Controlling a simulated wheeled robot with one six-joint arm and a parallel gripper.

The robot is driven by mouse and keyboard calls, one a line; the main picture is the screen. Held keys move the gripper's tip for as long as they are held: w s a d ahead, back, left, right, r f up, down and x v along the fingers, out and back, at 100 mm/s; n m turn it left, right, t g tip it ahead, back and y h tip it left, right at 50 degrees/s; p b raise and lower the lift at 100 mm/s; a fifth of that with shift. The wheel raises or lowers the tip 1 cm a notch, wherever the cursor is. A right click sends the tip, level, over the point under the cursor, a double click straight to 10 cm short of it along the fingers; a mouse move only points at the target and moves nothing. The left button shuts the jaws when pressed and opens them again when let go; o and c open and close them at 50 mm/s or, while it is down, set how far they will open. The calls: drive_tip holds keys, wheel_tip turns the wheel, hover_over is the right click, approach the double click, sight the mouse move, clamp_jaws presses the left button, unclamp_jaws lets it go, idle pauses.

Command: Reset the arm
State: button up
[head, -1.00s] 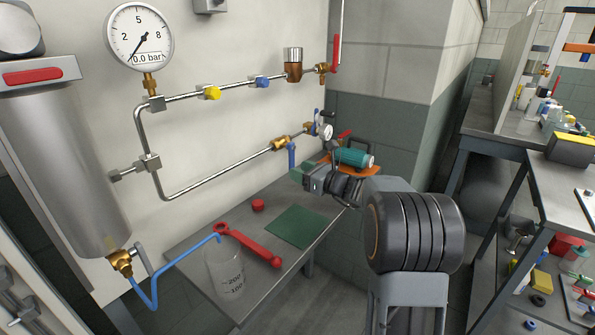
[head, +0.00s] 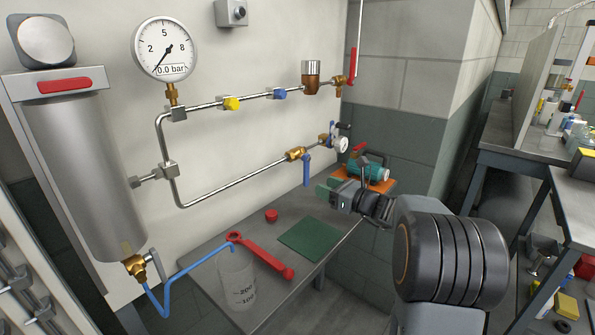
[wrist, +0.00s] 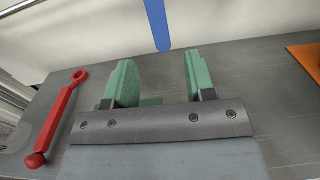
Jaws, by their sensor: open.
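My gripper (head: 325,190) is over the right part of the grey bench in the head view, beside the wall pipework. In the wrist view its two green fingers (wrist: 160,82) stand wide apart with nothing held between them. A sliver of the green mat (head: 312,239) shows between the fingers in the wrist view (wrist: 151,101). My arm hides part of the bench's right end.
On the bench (head: 205,283) are a red wrench (head: 262,256), a red cap (head: 271,215) and a clear beaker (head: 238,280). A blue valve handle (head: 307,172) hangs near my gripper. A teal pump (head: 368,172) on an orange base stands behind it.

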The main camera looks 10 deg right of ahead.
drive_tip(key=s+a+r+n+g+h+p, duration=0.1)
drive_tip(key=s+a+n+g+h+p, duration=0.1)
drive_tip(key=s+a+n+g+p, duration=0.75)
drive_tip(key=s+n+g+h+p, duration=0.1)
drive_tip(key=s+n+h, duration=0.7)
drive_tip(key=s+n, duration=1)
drive_tip(key=shift+s+d+n+h+p, duration=0.2)
drive_tip(key=shift+d+n+h+p, duration=0.25)
drive_tip(key=shift+n, duration=0.4)
drive_tip(key=shift+a+r+g, duration=0.1)
drive_tip(key=shift+g, duration=0.15)
